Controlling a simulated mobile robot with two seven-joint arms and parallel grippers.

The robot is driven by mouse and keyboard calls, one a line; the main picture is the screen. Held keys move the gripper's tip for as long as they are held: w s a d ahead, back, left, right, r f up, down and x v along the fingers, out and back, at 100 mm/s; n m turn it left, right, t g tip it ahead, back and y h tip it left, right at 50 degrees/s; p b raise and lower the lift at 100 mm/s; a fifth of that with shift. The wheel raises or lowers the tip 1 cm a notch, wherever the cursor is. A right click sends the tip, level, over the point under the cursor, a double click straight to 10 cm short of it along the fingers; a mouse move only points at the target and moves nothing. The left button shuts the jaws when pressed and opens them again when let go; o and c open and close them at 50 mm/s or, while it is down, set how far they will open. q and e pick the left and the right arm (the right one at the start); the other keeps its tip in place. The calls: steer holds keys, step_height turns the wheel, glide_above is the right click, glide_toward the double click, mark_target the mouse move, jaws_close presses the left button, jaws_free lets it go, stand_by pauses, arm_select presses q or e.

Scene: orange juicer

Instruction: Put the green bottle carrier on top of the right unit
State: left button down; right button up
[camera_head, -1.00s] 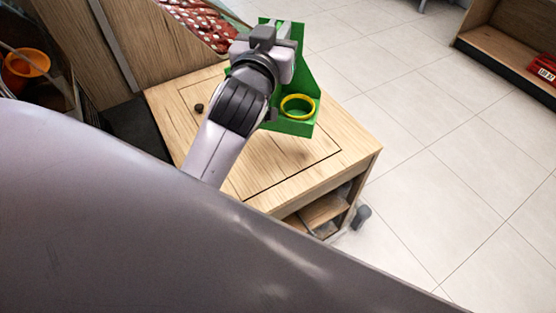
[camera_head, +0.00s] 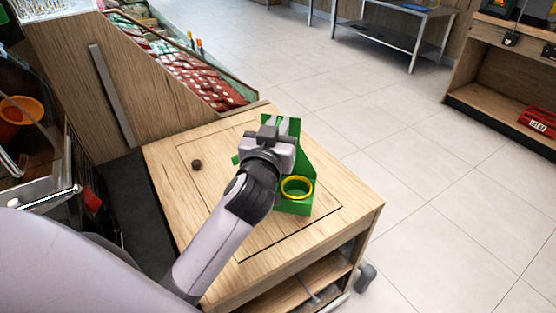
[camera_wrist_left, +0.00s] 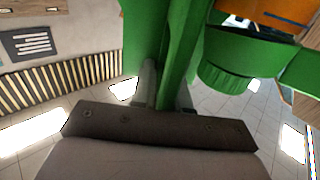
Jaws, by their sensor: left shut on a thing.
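The green bottle carrier (camera_head: 304,168) has a tall back and a yellow-rimmed round holder at its lower front. In the head view it appears over the wooden top of a low unit (camera_head: 345,200), right of the middle. I cannot tell whether its base touches the top. My left gripper (camera_head: 275,135) is shut on the carrier's upper part; the arm hides its left side. In the left wrist view, the fingers (camera_wrist_left: 166,92) are either side of a green upright of the carrier (camera_wrist_left: 185,40). My right gripper is not in view.
A dark round knob (camera_head: 196,165) is on the unit's top, left of the carrier. A sloped produce display (camera_head: 190,75) stands behind. An orange bowl (camera_head: 14,112) is at far left. Open tiled floor lies to the right, with a metal table (camera_head: 395,35) and shelves (camera_head: 490,90) beyond.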

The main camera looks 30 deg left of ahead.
arm_select(q)
step_height(320, 180, down, 6)
steer(key=shift+f+b, duration=0.25)
steer(key=shift+b, duration=0.5)
steer(key=shift+f, duration=0.35)
steer(key=c, duration=1.1)
jaws_free()
